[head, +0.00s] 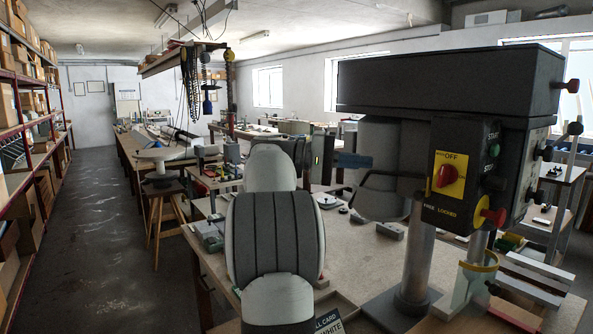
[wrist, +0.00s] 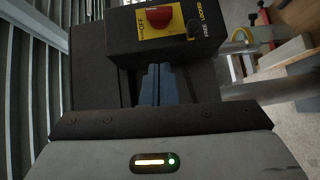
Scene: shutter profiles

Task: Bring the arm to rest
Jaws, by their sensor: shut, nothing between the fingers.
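My arm (head: 275,240) stands upright in the middle of the head view, with white and dark grey links. Its wrist is bent to the right at the top. My gripper (head: 367,162) has blue fingers that point right, toward the drill press. The fingers are shut and hold nothing. In the wrist view the gripper (wrist: 157,70) shows as two blue-grey fingers side by side, with the drill press's control box beyond them. I cannot tell from the pictures how large the gap to the drill press is.
The drill press (head: 440,85) with its yellow OFF plate and red knob (head: 446,176) stands close on the right. A workbench (head: 365,250) with small parts lies behind the arm. A stool (head: 160,190) and shelves (head: 20,120) stand left, with open floor (head: 95,220) between.

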